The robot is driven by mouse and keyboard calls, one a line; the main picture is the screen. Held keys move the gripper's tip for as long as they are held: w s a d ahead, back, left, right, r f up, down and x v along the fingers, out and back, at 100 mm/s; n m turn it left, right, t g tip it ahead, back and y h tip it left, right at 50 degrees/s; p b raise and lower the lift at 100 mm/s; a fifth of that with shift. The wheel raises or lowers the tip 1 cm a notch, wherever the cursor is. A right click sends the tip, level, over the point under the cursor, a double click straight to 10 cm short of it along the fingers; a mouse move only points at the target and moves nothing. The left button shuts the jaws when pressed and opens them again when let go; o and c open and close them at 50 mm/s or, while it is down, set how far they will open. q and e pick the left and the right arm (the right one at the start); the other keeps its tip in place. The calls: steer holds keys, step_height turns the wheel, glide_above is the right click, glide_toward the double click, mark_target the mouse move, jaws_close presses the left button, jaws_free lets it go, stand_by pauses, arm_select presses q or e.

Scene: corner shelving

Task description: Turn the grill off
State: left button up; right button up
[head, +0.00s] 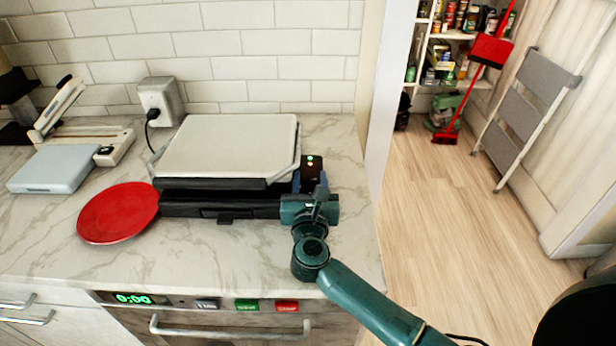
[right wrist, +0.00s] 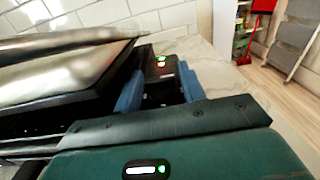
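The grill (head: 228,147) stands on the counter with its pale lid down over a black base. Its black control box (head: 311,165) is at the right side and shows green and red lights. In the right wrist view the control box (right wrist: 160,66) and its lights also show. My right gripper (head: 312,187) is at the front right of the grill, by the control box. Its two blue fingers are apart in the right wrist view (right wrist: 160,80), with the box between or just beyond them. I cannot tell whether they touch it. My left gripper is out of view.
A red plate (head: 118,212) lies left of the grill. A grey-blue scale-like block (head: 54,169) and a white device (head: 110,145) are farther left. A wall outlet (head: 160,101) is behind. The counter (head: 200,250) in front is clear; a wall edge (head: 372,90) stands right.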

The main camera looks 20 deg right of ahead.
steer(key=shift+s, duration=0.1)
steer(key=shift+c, duration=0.3)
steer(key=c, duration=0.6)
steer(key=shift+c, duration=0.2)
steer(key=shift+y, duration=0.3)
